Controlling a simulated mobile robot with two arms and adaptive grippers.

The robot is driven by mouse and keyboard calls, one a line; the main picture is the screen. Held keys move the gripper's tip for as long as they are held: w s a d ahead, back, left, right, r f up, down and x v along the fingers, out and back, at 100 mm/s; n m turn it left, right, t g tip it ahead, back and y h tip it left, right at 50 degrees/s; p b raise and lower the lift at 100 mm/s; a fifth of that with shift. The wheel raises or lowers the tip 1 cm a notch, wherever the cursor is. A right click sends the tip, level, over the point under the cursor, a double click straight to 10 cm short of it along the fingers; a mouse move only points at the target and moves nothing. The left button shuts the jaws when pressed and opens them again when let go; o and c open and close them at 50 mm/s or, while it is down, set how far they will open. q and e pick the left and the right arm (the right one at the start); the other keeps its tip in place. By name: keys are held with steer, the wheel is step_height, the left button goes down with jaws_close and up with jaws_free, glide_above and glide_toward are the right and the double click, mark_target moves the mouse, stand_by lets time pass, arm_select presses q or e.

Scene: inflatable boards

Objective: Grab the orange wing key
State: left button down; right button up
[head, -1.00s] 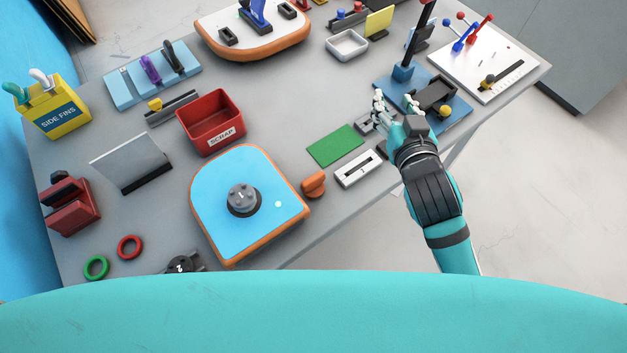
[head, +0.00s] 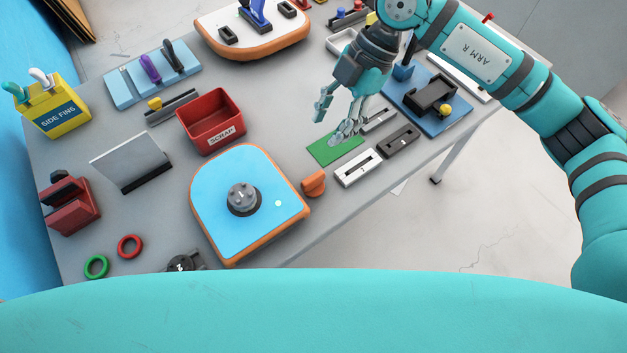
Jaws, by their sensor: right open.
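The orange wing key (head: 314,183) stands on the grey table at the right edge of the blue board, just left of a white slotted block. My right gripper (head: 333,122) is open and empty, with its fingers pointing down over the green pad, above and to the right of the wing key. It is apart from the key, and the key is in full view. My left gripper is not in view.
The blue board (head: 222,208) with a grey valve (head: 243,198) lies left of the key. A green pad (head: 324,152), a white slotted block (head: 357,167) and a black one (head: 396,142) lie nearby. A red scrap bin (head: 205,112) stands behind. The table's front edge is close.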

steer(key=d+h, duration=0.1)
steer(key=d, duration=0.1)
steer(key=p, duration=0.4)
glide_toward(314, 176)
steer(key=shift+m, duration=0.3)
steer(key=x, duration=0.5)
steer(key=shift+s, duration=0.4)
steer(key=shift+w+p+x, duration=0.15)
steer(key=shift+p+x, duration=0.25)
steer(key=shift+x, duration=1)
steer(key=shift+w+p+x, duration=0.2)
steer(key=shift+p+x, duration=0.2)
steer(key=shift+x, duration=1.05)
jaws_close()
